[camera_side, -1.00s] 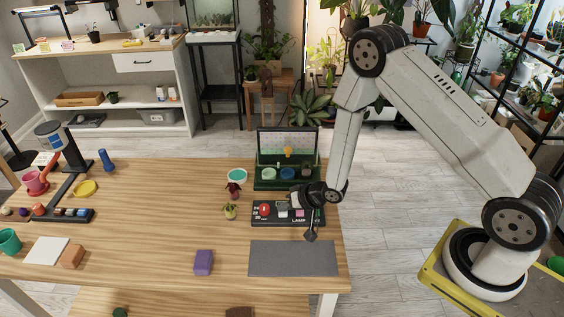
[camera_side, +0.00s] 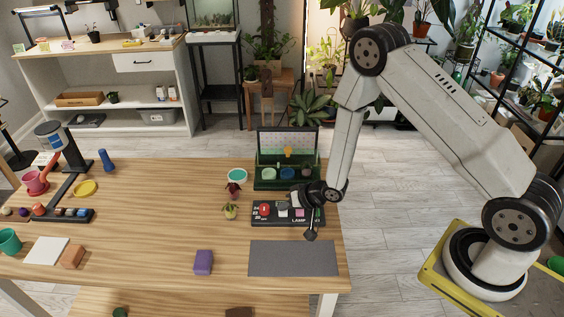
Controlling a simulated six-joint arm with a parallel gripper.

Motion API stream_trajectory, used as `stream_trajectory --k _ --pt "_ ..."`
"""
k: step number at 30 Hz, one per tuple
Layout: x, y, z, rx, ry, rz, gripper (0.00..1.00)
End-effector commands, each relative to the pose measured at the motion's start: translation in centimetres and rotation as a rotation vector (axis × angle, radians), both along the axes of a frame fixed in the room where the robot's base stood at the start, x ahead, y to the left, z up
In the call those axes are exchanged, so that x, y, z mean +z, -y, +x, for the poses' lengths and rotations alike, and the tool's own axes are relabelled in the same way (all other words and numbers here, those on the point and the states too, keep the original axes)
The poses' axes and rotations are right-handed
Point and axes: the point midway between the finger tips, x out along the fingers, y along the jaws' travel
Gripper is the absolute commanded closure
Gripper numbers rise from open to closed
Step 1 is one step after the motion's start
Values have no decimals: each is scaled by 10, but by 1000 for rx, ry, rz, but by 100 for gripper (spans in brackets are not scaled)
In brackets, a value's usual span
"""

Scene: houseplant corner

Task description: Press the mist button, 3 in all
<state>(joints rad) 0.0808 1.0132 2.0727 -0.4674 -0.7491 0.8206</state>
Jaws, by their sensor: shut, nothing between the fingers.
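A black control panel (camera_side: 257,221) lies near the table's right edge. It has a red round button (camera_side: 265,209) at its left, small pale and pink keys (camera_side: 300,213) in its middle and a printed "LAMP" label. The other labels are too small to read, so I cannot tell which control is the mist button. My gripper (camera_side: 297,203) is shut and empty, pointing down at the panel's back middle; my wrist partly hides that part. I cannot tell whether the fingertips touch a key. A dark knob on a thin stem (camera_side: 310,236) shows at the panel's front right.
A green case with an open lid (camera_side: 262,185) stands right behind the panel. A grey mat (camera_side: 292,260) lies bare in front. A purple block (camera_side: 203,262) is at front left. The table's middle is mostly clear.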

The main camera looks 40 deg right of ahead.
Motion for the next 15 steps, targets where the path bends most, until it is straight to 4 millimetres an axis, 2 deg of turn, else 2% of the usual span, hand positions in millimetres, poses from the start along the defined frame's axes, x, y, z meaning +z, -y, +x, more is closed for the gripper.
stream_trajectory --k 6,15 --pt "9 0 0 -1 1 0 100" --pt "12 0 0 0 0 0 100"
